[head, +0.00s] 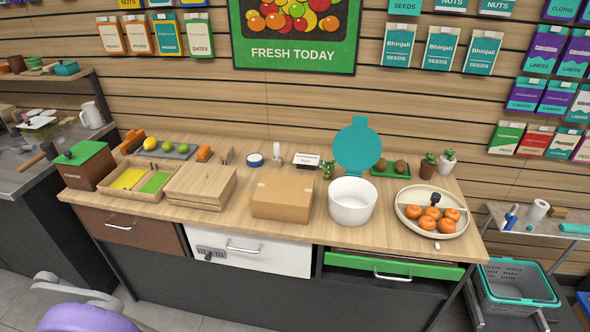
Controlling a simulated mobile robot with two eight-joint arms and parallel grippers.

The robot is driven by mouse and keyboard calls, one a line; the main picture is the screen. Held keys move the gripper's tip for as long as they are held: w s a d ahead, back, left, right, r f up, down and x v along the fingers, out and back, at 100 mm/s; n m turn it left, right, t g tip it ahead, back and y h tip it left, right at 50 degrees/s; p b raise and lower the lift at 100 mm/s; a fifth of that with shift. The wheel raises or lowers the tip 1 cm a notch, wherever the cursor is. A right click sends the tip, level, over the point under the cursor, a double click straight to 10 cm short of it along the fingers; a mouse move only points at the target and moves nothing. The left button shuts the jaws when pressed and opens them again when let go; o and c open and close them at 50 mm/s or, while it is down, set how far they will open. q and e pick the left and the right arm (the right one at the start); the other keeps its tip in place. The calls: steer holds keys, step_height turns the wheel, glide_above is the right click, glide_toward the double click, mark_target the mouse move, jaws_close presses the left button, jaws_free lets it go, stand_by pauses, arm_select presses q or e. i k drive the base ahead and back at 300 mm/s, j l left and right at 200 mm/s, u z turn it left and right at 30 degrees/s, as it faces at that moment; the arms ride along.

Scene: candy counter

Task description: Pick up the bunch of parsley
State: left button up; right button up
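A small green leafy bunch (327,169), which looks like the parsley, is on the wooden counter (290,231) behind the cardboard box. It sits between the small white sign and the white pot. Its lower part is partly hidden by the box, and it is too small to make out stems or a tie. Neither of my grippers shows in the head view.
The closed cardboard box (282,197) stands in front of the bunch. The white pot (352,203) with its raised teal lid (357,148) is to the right. A round tray (408,197) of oranges and potted plants (428,166) are farther right. A green drawer (392,266) is slightly open.

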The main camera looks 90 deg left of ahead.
mark_target(327, 167)
steer(key=u, duration=2.75)
steer(key=i+j, duration=0.2)
steer(key=j, duration=0.2)
steer(key=i+j, duration=0.2)
steer(key=j, duration=0.2)
steer(key=i+j, duration=0.15)
steer(key=j, duration=0.25)
steer(key=i+j, duration=0.2)
steer(key=j, duration=0.2)
